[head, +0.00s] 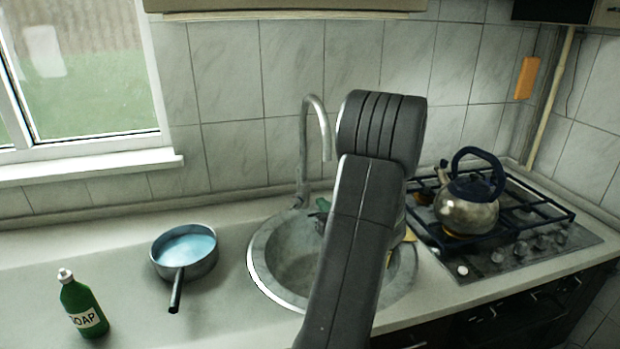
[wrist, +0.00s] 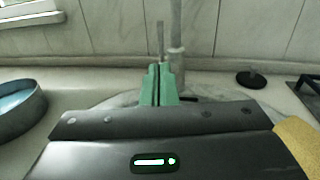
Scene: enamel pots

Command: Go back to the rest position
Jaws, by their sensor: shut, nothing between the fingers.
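My gripper (wrist: 158,84) shows in the wrist view with its two green fingers together and nothing between them. It points toward the back wall, above the round sink. In the head view my dark arm rises in front of the sink and hides most of the gripper; only a bit of green (head: 322,206) shows left of the arm, near the tap. The gripper touches nothing that I can see.
A pan (head: 186,250) with blue inside and a green soap bottle (head: 82,304) stand left of the sink (head: 262,275). A curved tap (head: 302,150) rises behind it. A kettle (head: 468,205) sits on the hob (head: 525,235). Something yellow (wrist: 300,140) lies at right.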

